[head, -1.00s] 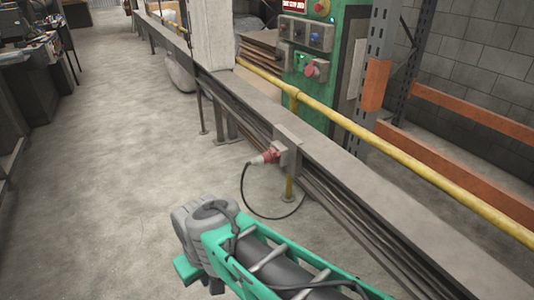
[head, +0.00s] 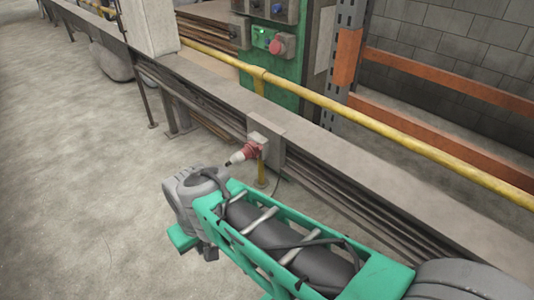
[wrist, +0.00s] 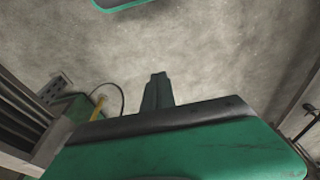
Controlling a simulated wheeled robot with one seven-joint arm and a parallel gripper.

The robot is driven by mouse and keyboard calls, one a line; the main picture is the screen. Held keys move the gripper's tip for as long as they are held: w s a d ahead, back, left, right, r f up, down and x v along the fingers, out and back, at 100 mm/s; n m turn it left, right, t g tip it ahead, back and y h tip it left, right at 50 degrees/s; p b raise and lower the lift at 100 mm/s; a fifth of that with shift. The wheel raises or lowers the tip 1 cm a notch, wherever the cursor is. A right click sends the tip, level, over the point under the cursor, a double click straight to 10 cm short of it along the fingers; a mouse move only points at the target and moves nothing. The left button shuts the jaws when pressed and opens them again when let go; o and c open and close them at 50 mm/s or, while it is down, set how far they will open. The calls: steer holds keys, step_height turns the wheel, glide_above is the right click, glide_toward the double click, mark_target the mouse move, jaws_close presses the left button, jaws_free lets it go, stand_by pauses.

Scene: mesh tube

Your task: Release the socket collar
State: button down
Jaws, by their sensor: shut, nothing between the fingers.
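A red socket collar (head: 252,149) with a pale plug body (head: 238,156) sits at a grey box on the side of the long rail, in the head view. The plug's dark cable is mostly hidden behind my arm there, but a loop of the cable (wrist: 121,91) shows at the left in the wrist view. My gripper (wrist: 158,76) shows in the wrist view as dark fingers closed together over bare floor, with nothing held. It is apart from the plug and cable. The collar itself cannot be made out in the wrist view.
A long grey rail (head: 330,165) and a yellow pipe (head: 350,116) run diagonally across the head view. A green control cabinet (head: 283,75) stands behind them, beside an orange-and-grey rack (head: 347,55).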

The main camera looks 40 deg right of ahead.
steer(key=w+d+f+m+t+y+p, duration=0.1)
steer(key=w+d+m+t+y, duration=0.15)
steer(key=d+m, duration=0.65)
steer(key=w+d+f+m+t+y+p, duration=0.1)
steer(key=w+d+m, duration=0.3)
steer(key=d+m, duration=0.6)
steer(key=s+d+r+m+t+h, duration=0.1)
steer(key=s+d+m+t, duration=0.2)
steer(key=s+d+m, duration=0.2)
steer(key=s+d+r+m+t+h+p, duration=0.1)
steer(key=s+d+m+t, duration=0.3)
steer(key=d+m, duration=0.7)
steer(key=shift+s+d+r+m+h, duration=0.45)
steer(key=shift+d+h, duration=0.2)
steer(key=shift+d, duration=0.55)
steer(key=shift+w, duration=0.1)
